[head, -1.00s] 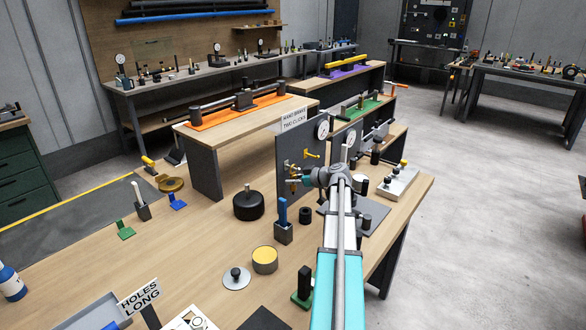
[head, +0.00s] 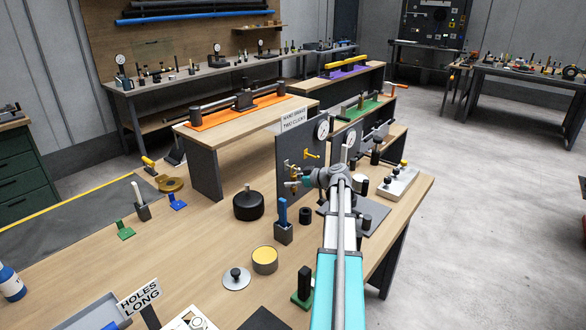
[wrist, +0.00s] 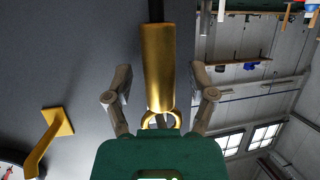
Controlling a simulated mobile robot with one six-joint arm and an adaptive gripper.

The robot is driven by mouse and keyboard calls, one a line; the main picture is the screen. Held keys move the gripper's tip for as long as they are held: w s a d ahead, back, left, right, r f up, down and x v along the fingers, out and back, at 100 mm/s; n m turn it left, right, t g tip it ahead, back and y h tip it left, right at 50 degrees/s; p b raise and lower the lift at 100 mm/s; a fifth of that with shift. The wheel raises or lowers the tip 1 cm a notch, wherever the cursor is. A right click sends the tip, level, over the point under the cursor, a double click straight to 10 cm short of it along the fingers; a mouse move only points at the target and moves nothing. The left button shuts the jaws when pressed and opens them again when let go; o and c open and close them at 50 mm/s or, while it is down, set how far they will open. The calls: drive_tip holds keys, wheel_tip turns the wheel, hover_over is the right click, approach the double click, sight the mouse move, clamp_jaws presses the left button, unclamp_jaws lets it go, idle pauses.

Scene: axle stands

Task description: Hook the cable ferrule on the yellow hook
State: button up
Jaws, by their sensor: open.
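The cable ferrule (wrist: 157,60) is a gold cylinder in the wrist view, with a ring at its lower picture end and a black cable (wrist: 155,10) leaving its upper end. My gripper (wrist: 160,82) is open, with one finger on each side of the ferrule and a visible gap on both sides. The yellow hook (wrist: 42,146) stands out from the grey panel at the left of the wrist view. In the head view the hook (head: 311,154) is on the upright panel, above and right of my gripper (head: 295,182). A dark green block hides what lies below the ring.
The dark upright panel (head: 288,150) carries a sign (head: 293,119) and a dial (head: 323,130). A blue-handled tool in a grey holder (head: 283,232), a black round pot (head: 248,206) and a black ring (head: 305,215) stand nearby.

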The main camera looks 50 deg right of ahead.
drive_tip(key=shift+r, duration=0.2)
drive_tip(key=shift+s+r+p, duration=0.45)
drive_tip(key=shift+p, duration=0.2)
drive_tip(key=s+d, duration=0.1)
drive_tip(key=s, duration=1)
drive_tip(key=shift+r+p, duration=0.2)
drive_tip(key=shift+p, duration=0.25)
drive_tip(key=shift+s+r, duration=0.1)
